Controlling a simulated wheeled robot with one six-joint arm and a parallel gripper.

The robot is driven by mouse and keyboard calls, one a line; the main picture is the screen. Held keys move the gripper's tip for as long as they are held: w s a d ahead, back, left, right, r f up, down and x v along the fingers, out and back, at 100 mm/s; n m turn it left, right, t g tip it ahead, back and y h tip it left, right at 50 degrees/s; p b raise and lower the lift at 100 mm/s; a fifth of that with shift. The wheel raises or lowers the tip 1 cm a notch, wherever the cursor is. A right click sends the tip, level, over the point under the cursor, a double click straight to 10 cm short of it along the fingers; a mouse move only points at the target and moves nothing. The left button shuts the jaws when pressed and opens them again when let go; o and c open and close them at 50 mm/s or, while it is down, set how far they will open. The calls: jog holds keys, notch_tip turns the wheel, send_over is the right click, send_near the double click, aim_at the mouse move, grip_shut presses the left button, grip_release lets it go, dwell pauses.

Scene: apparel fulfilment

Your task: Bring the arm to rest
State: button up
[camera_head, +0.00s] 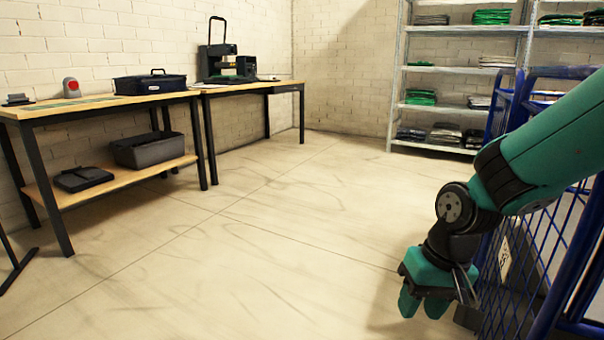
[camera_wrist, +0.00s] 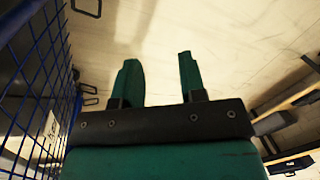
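My green arm comes in from the right in the head view and bends down. My gripper (camera_head: 422,304) hangs low beside a blue wire cage cart (camera_head: 520,260), over the open floor. In the wrist view my gripper (camera_wrist: 160,80) shows two green fingers spread apart, with only floor between them. It is open and holds nothing. The cart's blue mesh (camera_wrist: 40,85) runs along the left of the wrist view, close to the gripper. I cannot tell from the head view whether they touch.
Two wooden-topped workbenches (camera_head: 110,102) stand along the left wall with a dark case (camera_head: 150,84) and a grey bin (camera_head: 147,150). Metal shelves (camera_head: 455,71) with folded garments (camera_head: 421,97) stand at the back right. The floor (camera_head: 250,240) between is clear.

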jog(key=s+a+r+n+y, duration=0.1)
jog(key=s+a+r+n, duration=0.15)
jog(key=s+r, duration=0.45)
jog(key=s+a+r+n+y, duration=0.15)
jog(key=s+r+n, duration=0.25)
jog(key=s, duration=0.6)
notch_tip(320, 180, up, 38)
jog(key=p, duration=3.9)
jog(key=shift+w, duration=0.4)
jog(key=shift+h, duration=0.25)
